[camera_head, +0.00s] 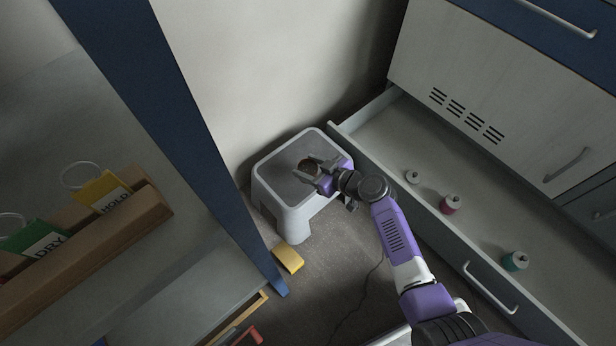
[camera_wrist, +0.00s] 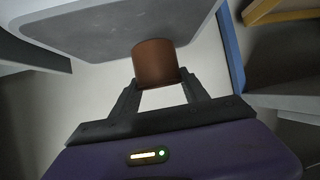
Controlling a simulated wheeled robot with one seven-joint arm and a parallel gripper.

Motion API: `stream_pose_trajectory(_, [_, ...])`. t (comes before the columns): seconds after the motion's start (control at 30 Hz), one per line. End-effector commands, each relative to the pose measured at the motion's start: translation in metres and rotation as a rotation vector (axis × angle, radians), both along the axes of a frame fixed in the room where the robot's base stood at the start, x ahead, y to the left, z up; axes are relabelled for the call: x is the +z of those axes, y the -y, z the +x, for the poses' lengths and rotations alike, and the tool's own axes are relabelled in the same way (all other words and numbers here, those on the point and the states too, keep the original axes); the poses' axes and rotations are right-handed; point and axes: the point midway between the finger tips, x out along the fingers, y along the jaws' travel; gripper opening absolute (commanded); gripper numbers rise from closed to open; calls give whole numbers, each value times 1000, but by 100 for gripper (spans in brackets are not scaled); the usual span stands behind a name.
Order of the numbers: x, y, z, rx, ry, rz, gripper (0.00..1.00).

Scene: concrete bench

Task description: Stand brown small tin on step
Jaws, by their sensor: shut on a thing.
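The brown small tin (camera_head: 307,165) is between the fingers of my gripper (camera_head: 310,171), over the grey top of the step (camera_head: 279,178) in the head view. In the wrist view the tin (camera_wrist: 155,62) sits between the two dark fingertips of my gripper (camera_wrist: 161,84), which is shut on it. The step's grey top (camera_wrist: 95,32) is beside the tin's far end in that view. The tin is at or very near the step's surface; I cannot tell if it touches. The step stands on the floor against the wall.
A yellow block (camera_head: 288,259) lies on the floor before the step. A blue post (camera_head: 190,130) rises at left, near a brown tray (camera_head: 85,250) with tags.

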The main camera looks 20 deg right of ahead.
Motion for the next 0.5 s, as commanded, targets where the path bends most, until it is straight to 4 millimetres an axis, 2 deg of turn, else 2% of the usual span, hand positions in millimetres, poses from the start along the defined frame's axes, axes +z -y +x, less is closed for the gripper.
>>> stream_pose_trajectory(0.17, [-13, 0, 0, -1, 0, 0, 4])
stream_pose_trajectory(0.37, [-43, 0, 0, -1, -1, 2, 4])
stream_pose_trajectory(0.5, [-44, 0, 1, -1, 1, 0, 4])
